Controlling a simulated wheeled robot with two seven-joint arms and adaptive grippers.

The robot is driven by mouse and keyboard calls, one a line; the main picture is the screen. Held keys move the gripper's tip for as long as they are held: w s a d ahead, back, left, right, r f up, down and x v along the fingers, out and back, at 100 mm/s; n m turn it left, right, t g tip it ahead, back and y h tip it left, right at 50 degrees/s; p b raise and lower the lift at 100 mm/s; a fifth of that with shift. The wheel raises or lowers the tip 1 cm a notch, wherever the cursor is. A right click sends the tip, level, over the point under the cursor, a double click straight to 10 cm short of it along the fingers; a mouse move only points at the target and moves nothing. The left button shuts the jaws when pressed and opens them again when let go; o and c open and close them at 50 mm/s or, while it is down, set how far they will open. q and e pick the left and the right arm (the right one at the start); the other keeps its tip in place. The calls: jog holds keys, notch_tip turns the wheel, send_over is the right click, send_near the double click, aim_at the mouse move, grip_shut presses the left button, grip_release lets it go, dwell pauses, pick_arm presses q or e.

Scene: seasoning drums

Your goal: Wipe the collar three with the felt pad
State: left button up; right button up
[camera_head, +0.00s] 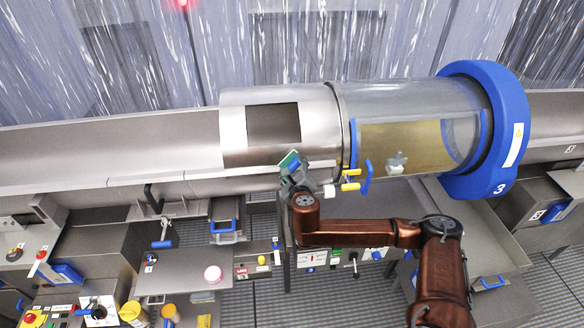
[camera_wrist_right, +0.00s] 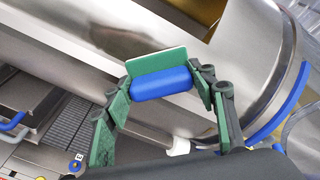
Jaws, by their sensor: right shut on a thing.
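The collar three (camera_head: 481,100) is a thick blue ring marked 3 at the right end of the drum in the head view. My right gripper (camera_head: 293,172) is in front of the drum's steel left section, well left of the collar. It is shut on the felt pad (camera_head: 289,160), which has a blue handle between the fingers and a thin pale green plate. In the right wrist view the felt pad (camera_wrist_right: 161,80) lies across the fingertips of my right gripper (camera_wrist_right: 160,90), close to the steel surface. I cannot tell whether they touch. My left gripper is out of view.
The drum's clear section (camera_head: 410,130) has yellow and blue handles (camera_head: 355,180) just right of my gripper. A steel trough (camera_head: 110,155) runs left.

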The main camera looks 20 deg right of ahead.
jog(key=shift+d+p, duration=0.1)
jog(key=shift+p, duration=0.45)
dwell(0.6)
jog(key=shift+p, duration=0.45)
jog(key=shift+f, duration=0.1)
jog(key=shift+o, duration=0.2)
jog(key=shift+w+a, duration=0.3)
jog(key=shift+a, duration=0.55)
jog(key=shift+w+a, duration=0.1)
jog(key=shift+a, duration=0.15)
jog(key=shift+c, duration=0.2)
jog(key=shift+a, duration=0.1)
jog(key=shift+w+a, duration=0.3)
jog(key=shift+a, duration=0.65)
jog(key=shift+a, duration=0.1)
